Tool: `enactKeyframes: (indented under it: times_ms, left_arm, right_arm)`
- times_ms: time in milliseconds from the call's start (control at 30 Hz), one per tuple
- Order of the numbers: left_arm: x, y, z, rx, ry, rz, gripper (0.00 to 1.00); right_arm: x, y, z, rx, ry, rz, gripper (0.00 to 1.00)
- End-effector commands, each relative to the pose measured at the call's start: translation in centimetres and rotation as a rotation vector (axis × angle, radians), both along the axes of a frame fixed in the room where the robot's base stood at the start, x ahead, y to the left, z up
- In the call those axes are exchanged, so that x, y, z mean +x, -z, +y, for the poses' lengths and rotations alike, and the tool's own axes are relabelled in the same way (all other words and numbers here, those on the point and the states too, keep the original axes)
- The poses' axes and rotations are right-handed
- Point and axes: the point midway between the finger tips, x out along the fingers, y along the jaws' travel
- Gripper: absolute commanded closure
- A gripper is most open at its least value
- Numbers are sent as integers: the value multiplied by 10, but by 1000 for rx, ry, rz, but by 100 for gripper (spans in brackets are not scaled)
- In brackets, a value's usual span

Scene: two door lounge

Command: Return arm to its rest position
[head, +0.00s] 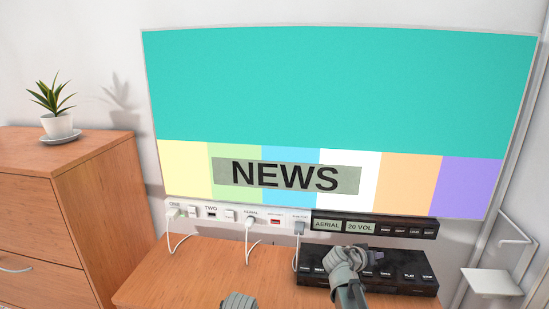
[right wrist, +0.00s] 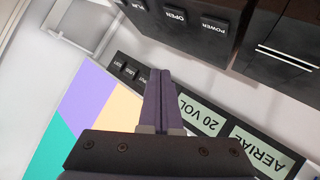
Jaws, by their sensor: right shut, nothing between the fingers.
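My right arm reaches up from the bottom of the head view in front of a black player box (head: 420,281). My right gripper (head: 376,257) is small and partly hidden by its own wrist there. In the right wrist view its two fingers (right wrist: 160,88) lie together, shut with nothing between them. Beyond them are the box's buttons, marked OPEN and POWER. A grey part of my own arm shows at the bottom edge of the head view, but my left gripper is out of view.
A large screen (head: 340,90) reading NEWS stands above a white socket strip (head: 262,218) with plugs and cables. A black AERIAL and 20 VOL panel (head: 374,238) adjoins it. A wooden cabinet (head: 95,190) with a potted plant (head: 57,112) stands left. A white bracket shelf (head: 492,283) is right.

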Motion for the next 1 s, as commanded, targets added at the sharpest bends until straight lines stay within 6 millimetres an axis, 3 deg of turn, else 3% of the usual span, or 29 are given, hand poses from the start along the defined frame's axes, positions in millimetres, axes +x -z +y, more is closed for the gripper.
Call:
enactKeyframes:
  times_ms: [33, 300, 400, 500, 700, 1000]
  left_arm:
    - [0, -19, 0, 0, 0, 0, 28]
    - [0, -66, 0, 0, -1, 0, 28]
    - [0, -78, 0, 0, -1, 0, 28]
    - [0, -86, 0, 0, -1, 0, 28]
    - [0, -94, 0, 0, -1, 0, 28]
    - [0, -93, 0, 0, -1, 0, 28]
  right_arm:
    - [-17, -4, 30, 51, -26, 68, 100]
    - [-120, 30, 190, 347, -274, 563, 100]
    - [-160, 33, 237, 428, -394, 724, 100]
    - [-194, 31, 271, 488, -500, 848, 100]
    - [-232, 28, 306, 550, -624, 984, 100]
    - [-236, 29, 311, 560, -643, 1002, 100]
